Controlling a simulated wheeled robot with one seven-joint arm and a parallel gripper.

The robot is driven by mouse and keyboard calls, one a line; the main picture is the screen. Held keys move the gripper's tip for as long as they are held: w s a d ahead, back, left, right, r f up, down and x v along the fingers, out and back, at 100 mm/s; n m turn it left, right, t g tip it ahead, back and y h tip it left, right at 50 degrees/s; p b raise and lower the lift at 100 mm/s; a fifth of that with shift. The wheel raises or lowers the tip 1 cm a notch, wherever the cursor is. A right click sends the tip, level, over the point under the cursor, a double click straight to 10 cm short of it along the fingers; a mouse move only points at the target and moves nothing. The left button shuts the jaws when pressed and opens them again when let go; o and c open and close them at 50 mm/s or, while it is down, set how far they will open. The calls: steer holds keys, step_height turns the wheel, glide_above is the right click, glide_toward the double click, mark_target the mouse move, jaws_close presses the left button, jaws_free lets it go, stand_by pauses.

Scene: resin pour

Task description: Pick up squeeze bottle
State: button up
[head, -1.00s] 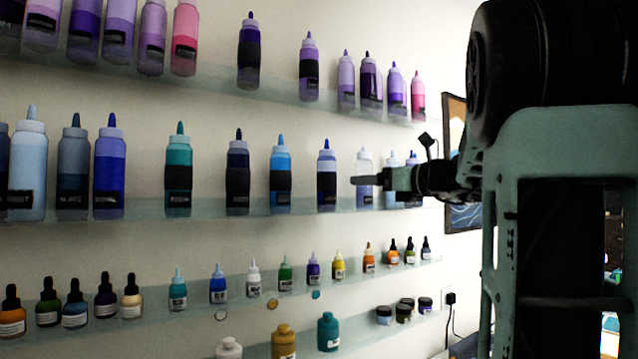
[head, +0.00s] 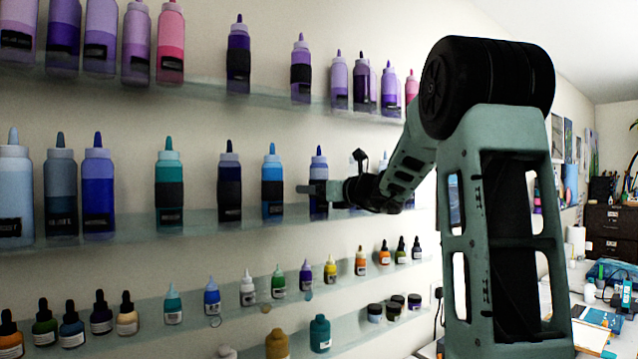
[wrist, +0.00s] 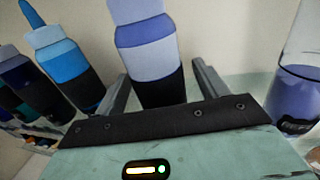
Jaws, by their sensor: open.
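Squeeze bottles stand in a row on the middle glass shelf. One bottle (head: 319,165), with a dark blue tip, pale blue upper body and black band, is partly covered by my gripper (head: 312,188) in the head view. In the wrist view, this bottle (wrist: 150,55) stands between my two open fingers (wrist: 162,88), with visible room at the left finger.
A bright blue bottle (head: 272,165) stands to the left, and also shows in the wrist view (wrist: 66,62). A clear bottle with violet contents (wrist: 296,92) is to the right. The shelf above holds purple and pink bottles. Small dropper bottles and jars fill lower shelves.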

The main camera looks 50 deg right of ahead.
mark_target(314, 161)
steer(key=shift+w, duration=0.8)
steer(key=c, duration=1.2)
steer(key=shift+s+r+b, duration=0.15)
steer(key=shift+r+b, duration=0.05)
steer(key=shift+b, duration=0.25)
step_height(314, 161, up, 7)
steer(key=shift+f+b, duration=0.2)
steer(key=shift+b, duration=0.7)
steer(key=s+a+b, duration=0.1)
steer(key=s+b, duration=0.1)
steer(key=s, duration=0.4)
steer(key=s+a+b, duration=0.2)
steer(key=s, duration=0.5)
steer(key=s+a+b, duration=0.1)
steer(key=s+b, duration=0.2)
steer(key=s, duration=0.3)
steer(key=shift+s+a, duration=0.15)
steer(key=shift+a, duration=0.15)
